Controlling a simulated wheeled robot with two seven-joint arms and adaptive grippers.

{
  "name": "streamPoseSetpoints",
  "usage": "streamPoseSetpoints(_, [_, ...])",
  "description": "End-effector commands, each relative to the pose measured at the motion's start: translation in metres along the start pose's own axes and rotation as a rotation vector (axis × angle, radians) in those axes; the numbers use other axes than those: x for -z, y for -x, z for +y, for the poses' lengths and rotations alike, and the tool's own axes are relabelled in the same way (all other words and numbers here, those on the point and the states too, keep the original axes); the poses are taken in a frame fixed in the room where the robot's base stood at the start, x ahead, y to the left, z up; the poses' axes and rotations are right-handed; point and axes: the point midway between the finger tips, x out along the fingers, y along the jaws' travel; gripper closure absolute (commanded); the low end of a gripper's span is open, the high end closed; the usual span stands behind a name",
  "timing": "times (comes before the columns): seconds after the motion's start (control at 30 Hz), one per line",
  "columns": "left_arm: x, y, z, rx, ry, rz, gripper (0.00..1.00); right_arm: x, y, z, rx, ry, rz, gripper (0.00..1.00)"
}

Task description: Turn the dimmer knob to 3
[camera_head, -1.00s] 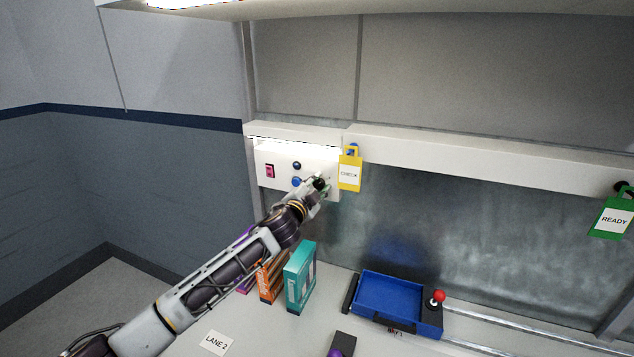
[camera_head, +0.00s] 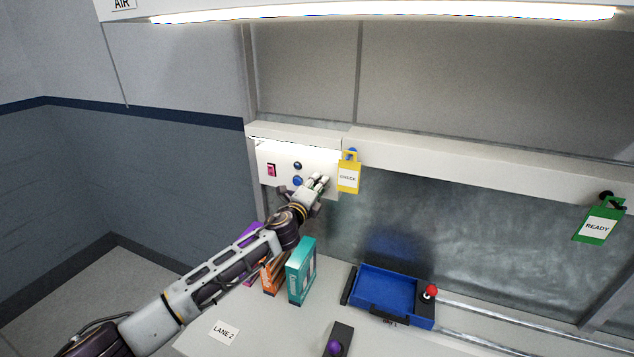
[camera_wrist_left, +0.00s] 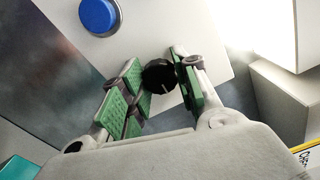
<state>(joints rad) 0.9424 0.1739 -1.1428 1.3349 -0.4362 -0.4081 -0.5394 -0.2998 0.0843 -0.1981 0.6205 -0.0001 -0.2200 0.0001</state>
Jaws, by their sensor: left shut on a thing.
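The dimmer knob (camera_wrist_left: 158,77) is black and round with a small white pointer mark, on a white panel (camera_head: 266,153) on the back wall. In the left wrist view it sits between the green finger pads of my left gripper (camera_wrist_left: 153,88), which is shut on it. The pointer mark points toward the lower part of that view. No scale numbers can be read around the knob. In the head view my left gripper (camera_head: 317,182) reaches the panel's right part, and its fingers hide the knob. My right gripper is not in view.
The panel also carries a red switch (camera_head: 271,170) and two blue buttons (camera_head: 297,181). A yellow CHECK tag (camera_head: 348,177) hangs close right of the gripper. Below stand upright boxes (camera_head: 301,272), a blue tray (camera_head: 388,290) and a red-knobbed lever (camera_head: 430,291).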

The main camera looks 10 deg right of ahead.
Motion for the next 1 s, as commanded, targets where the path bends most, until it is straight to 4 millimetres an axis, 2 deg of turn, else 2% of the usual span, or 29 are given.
streamPoseSetpoints(0.3, [0.0, 0.0, -0.001, -0.001, -0.278, 0.002, 0.93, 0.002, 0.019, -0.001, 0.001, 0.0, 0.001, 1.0])
streamPoseSetpoints(0.5, [0.0, 0.0, -0.001, -0.001, -0.394, 0.002, 0.93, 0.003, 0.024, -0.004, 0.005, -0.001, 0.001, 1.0])
streamPoseSetpoints(1.0, [0.001, 0.0, 0.001, 0.0, -0.468, 0.002, 0.93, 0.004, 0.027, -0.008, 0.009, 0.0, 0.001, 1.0])
